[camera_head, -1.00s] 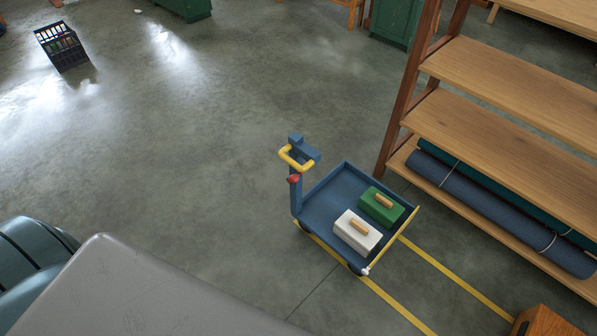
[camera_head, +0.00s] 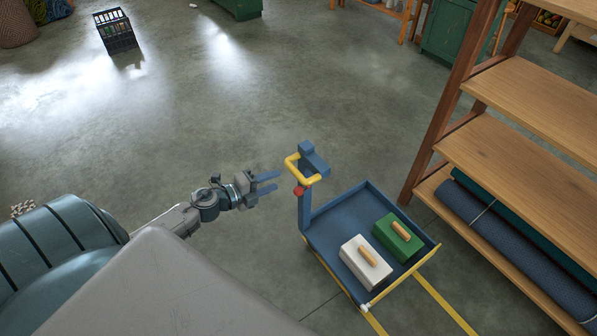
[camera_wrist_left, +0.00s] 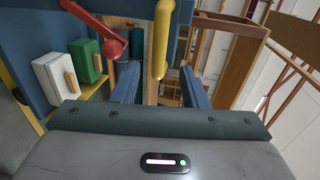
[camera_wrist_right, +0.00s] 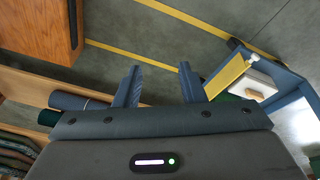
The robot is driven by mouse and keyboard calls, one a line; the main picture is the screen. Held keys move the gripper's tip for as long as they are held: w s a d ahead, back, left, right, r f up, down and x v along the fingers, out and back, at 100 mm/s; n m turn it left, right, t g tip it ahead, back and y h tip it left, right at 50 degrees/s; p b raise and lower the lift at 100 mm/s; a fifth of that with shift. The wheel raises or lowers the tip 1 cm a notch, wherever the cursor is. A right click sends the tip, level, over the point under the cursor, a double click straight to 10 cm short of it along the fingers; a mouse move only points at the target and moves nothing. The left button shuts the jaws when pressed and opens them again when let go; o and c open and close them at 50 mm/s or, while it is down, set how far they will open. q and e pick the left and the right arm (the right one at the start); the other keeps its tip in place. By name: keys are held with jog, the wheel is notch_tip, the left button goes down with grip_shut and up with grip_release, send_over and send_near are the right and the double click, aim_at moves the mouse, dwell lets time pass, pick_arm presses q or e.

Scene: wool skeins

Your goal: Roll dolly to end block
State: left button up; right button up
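The blue dolly (camera_head: 345,218) stands on the floor near the yellow lines, carrying a white box (camera_head: 359,266) and a green box (camera_head: 395,243) with wooden handles. Its post has a yellow handle (camera_head: 291,165) and a red knob (camera_head: 299,191). My left gripper (camera_head: 274,182) is open and empty, just left of the handle, fingers pointing towards it. In the left wrist view, the handle (camera_wrist_left: 161,38) is ahead between the fingers, apart from them. My right gripper (camera_wrist_right: 157,75) is open and empty, seen only in its wrist view. There, a wooden block (camera_wrist_right: 38,30) lies across the yellow lines' end, upper left.
A wooden shelf (camera_head: 520,150) with rolled mats (camera_head: 510,235) stands close to the dolly's right. A dark crate (camera_head: 117,34) stands far back left. Yellow lines (camera_head: 445,302) run from the dolly to the lower right. The floor behind and left of the dolly is clear.

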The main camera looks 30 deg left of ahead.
aim_at(294, 173)
pick_arm(q)
jog(key=p+x, duration=0.1)
jog(key=x, duration=0.7)
jog(key=shift+w, duration=0.2)
jog(key=shift+w+d+f, duration=0.2)
jog(key=shift+w+d, duration=0.1)
jog(key=shift+w, duration=0.2)
pick_arm(e)
jog(key=shift+s+d+f, duration=0.1)
jog(key=shift+f, duration=1.15)
jog(key=shift+s+d+f, duration=0.1)
jog(key=shift+f, duration=1.1)
pick_arm(q)
grip_shut()
